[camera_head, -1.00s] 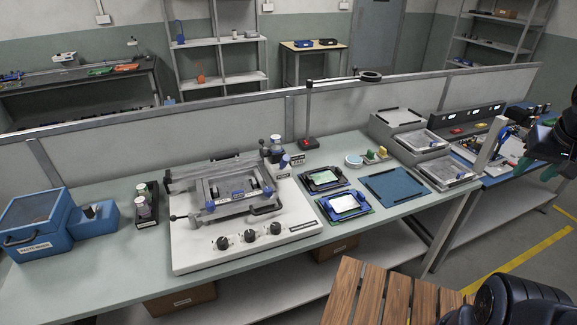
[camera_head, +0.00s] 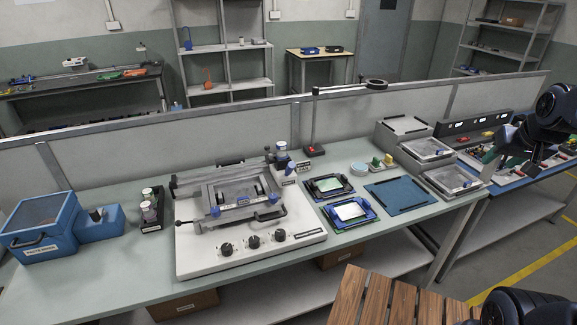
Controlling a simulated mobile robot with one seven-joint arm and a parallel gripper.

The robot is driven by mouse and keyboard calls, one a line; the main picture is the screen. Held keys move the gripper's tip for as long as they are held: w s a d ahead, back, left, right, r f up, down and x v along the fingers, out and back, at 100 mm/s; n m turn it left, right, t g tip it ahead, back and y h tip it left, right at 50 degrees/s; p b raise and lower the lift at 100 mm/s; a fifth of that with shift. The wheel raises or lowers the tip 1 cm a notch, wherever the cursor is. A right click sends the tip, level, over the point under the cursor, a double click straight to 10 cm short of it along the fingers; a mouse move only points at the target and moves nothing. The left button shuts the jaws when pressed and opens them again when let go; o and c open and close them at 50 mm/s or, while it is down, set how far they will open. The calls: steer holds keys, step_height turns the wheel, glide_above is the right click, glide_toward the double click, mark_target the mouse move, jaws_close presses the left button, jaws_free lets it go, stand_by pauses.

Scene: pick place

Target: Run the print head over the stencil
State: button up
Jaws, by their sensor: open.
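A white stencil printer (camera_head: 250,248) with several dark knobs stands on the bench left of centre. Its grey metal frame (camera_head: 205,190) surrounds the stencil area (camera_head: 238,193), with small blue parts on it. A grey bar (camera_head: 215,174), which may be the print head, spans the back of the frame. A black handle (camera_head: 270,215) sits at the front right. My gripper (camera_head: 500,156) is at the far right, over the far end of the benches, well away from the printer. It is open and looks empty; its fingers are small and dark.
Two blue-framed holders with boards (camera_head: 351,212) and a blue mat (camera_head: 400,195) lie right of the printer. Grey stacked trays (camera_head: 455,180) stand beyond them. A blue box (camera_head: 40,232) and a bottle caddy (camera_head: 151,210) are at left. A low partition (camera_head: 230,127) runs behind.

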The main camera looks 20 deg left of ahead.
steer(key=w+a+f+n+t+y, duration=0.1)
steer(key=w+a+f+n+y, duration=0.1)
steer(key=w+a, duration=0.35)
steer(key=w+a+f+n+t+y, duration=0.1)
steer(key=w+a+f, duration=0.15)
steer(key=a, duration=0.65)
steer(key=n+t+y, duration=0.2)
steer(key=n+y, duration=0.5)
steer(key=y, duration=0.3)
glide_toward(280, 161)
steer(key=w+a+r, duration=0.2)
steer(key=a, duration=0.1)
steer(key=shift+w+a+r, duration=0.1)
steer(key=shift+w+r, duration=0.15)
steer(key=shift+w, duration=0.05)
steer(key=shift+s, duration=0.1)
jaws_close()
